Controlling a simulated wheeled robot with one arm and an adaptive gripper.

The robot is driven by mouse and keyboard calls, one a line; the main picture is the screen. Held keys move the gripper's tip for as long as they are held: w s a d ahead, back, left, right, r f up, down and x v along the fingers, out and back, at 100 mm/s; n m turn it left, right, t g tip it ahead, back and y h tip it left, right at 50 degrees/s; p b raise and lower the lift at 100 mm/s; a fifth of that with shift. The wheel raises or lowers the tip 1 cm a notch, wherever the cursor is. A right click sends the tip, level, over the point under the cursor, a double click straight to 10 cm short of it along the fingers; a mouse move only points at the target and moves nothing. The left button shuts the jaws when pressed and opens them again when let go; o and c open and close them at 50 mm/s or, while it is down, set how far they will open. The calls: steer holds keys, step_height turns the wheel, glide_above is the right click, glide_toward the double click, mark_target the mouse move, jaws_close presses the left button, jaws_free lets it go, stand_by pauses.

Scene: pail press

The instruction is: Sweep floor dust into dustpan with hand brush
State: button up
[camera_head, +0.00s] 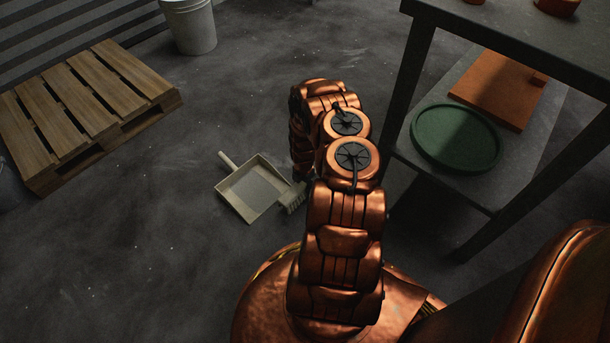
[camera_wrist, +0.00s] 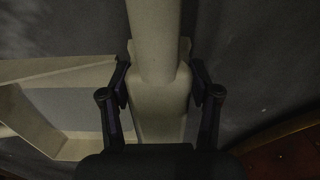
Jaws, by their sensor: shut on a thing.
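The beige dustpan (camera_head: 250,190) lies on the dark floor left of my arm, its handle pointing up and left. The hand brush (camera_head: 294,199) is beside the dustpan's right side; its bristly end shows and the rest is hidden behind my arm. In the wrist view, my gripper (camera_wrist: 160,82) is shut on the beige brush (camera_wrist: 158,98), with one finger on each side. The dustpan (camera_wrist: 60,95) shows just left of the brush there. I cannot tell if they touch. Tiny pale specks are scattered on the floor (camera_head: 140,255).
A wooden pallet (camera_head: 88,100) lies at the left and a whitish pail (camera_head: 190,27) stands at the back. A dark shelf table (camera_head: 500,38) stands close on the right, holding a green round tray (camera_head: 455,137) and an orange board (camera_head: 500,88). The floor at lower left is free.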

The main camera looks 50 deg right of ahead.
steer(key=shift+r+p, duration=2.5)
steer(key=shift+p, duration=0.2)
